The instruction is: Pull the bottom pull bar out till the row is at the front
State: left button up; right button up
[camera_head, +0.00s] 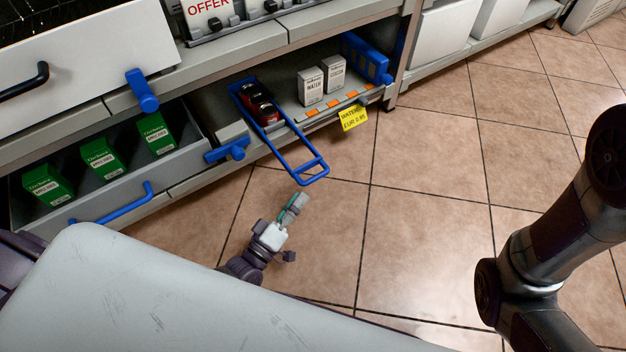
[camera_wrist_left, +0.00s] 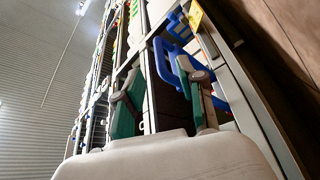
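The bottom pull bar (camera_head: 308,169) is a long blue frame on the lowest shelf, its looped end sticking out past the shelf's front edge over the floor. A short row of dark red items (camera_head: 260,106) sits inside the frame, back from the shelf edge. My left gripper (camera_head: 297,202) is just below the looped end in the head view, apparently not holding it. In the left wrist view its green-lined fingers (camera_wrist_left: 157,75) stand apart, with part of the blue bar (camera_wrist_left: 168,58) beyond them, partly hidden by the right finger. My right gripper is out of view.
White cartons (camera_head: 311,86) stand right of the bar behind a yellow price tag (camera_head: 353,117). A blue handle (camera_head: 229,149) is just left. A grey drawer (camera_head: 172,180) with green boxes (camera_head: 101,157) stands open farther left. The tiled floor (camera_head: 420,210) is clear.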

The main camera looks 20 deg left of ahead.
aim_at(314, 177)
pick_arm(q)
jog(key=b+x, duration=0.2)
jog(key=x, duration=0.4)
jog(key=shift+w+f, duration=0.1)
jog(key=shift+w+d+r, duration=0.2)
jog(key=shift+w+r, duration=0.05)
jog(key=shift+w, duration=0.35)
grip_shut()
